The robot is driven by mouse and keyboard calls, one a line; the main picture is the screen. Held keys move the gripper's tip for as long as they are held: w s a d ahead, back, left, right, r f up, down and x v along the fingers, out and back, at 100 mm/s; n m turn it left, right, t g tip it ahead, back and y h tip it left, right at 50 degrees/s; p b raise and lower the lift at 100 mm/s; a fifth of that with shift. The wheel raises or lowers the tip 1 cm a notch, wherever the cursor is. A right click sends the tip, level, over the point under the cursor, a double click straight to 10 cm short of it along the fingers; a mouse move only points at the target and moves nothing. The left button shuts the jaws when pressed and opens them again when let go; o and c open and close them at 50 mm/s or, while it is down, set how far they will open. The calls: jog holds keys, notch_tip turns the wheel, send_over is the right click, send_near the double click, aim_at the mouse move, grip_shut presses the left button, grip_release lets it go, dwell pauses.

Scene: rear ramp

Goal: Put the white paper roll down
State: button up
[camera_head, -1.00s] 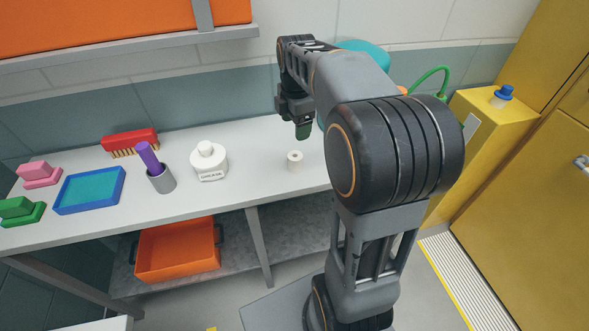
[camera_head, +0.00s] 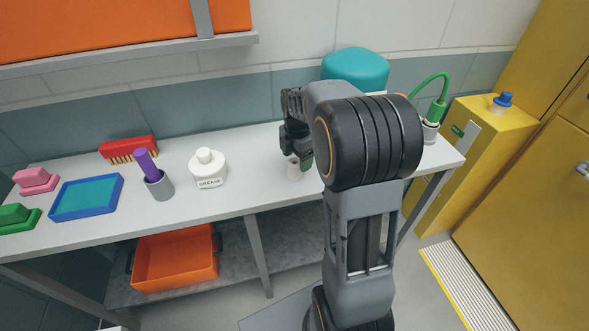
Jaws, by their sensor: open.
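The gripper is open. I cannot tell whether the fingers are around the roll or just beside it, or whether they touch it.
On the bench (camera_head: 235,205) are the grease bottle (camera_head: 208,170), a grey cup (camera_head: 159,185) with a purple object, a red brush (camera_head: 128,149) and a blue tray (camera_head: 60,212). A teal object (camera_head: 355,68) and green hose (camera_head: 430,88) are at the back right. Bench between bottle and roll is clear.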

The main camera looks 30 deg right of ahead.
aim_at(297, 166)
jog(key=shift+f, duration=2)
jog(key=c, duration=1.1)
jog(key=shift+o, duration=0.2)
